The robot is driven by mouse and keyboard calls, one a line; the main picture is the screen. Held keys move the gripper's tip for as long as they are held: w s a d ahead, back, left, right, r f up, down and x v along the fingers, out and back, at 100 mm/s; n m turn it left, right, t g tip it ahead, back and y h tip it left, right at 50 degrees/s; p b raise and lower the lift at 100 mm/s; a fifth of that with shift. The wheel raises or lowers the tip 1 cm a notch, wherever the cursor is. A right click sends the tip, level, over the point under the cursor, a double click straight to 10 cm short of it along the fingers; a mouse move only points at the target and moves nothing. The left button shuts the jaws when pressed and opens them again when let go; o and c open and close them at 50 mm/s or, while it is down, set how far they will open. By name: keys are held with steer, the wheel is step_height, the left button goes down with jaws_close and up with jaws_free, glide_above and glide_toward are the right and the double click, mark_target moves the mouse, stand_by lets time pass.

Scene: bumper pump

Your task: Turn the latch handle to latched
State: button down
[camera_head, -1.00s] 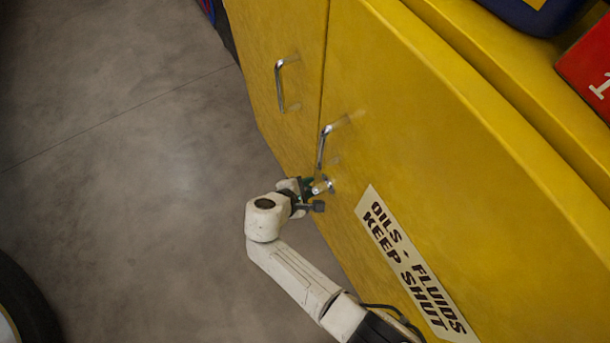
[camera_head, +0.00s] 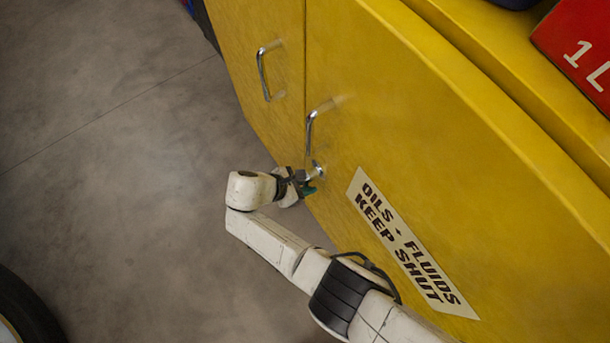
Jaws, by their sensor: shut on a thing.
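The latch handle (camera_head: 317,170) is a small chrome piece on the yellow cabinet door (camera_head: 400,120), just below a chrome pull handle (camera_head: 309,130). My gripper (camera_head: 306,181) is at the latch handle and shut on it. The gripper's dark fingers hide part of the latch, so its exact angle is hard to tell. The two yellow doors look closed along their seam.
A second chrome pull (camera_head: 263,72) is on the left door. A label (camera_head: 411,242) reads "OILS - FLUIDS KEEP SHUT". A red container (camera_head: 580,50) stands on top at the right. A dark tyre (camera_head: 30,310) is at the lower left. Grey floor (camera_head: 110,130) is clear.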

stand_by(0.4)
steer(key=c, duration=1.1)
jaws_free()
steer(key=p+v, duration=0.1)
steer(key=v, duration=0.9)
steer(key=shift+a+r+p, duration=0.25)
steer(key=shift+p, duration=0.15)
steer(key=shift+s, duration=0.15)
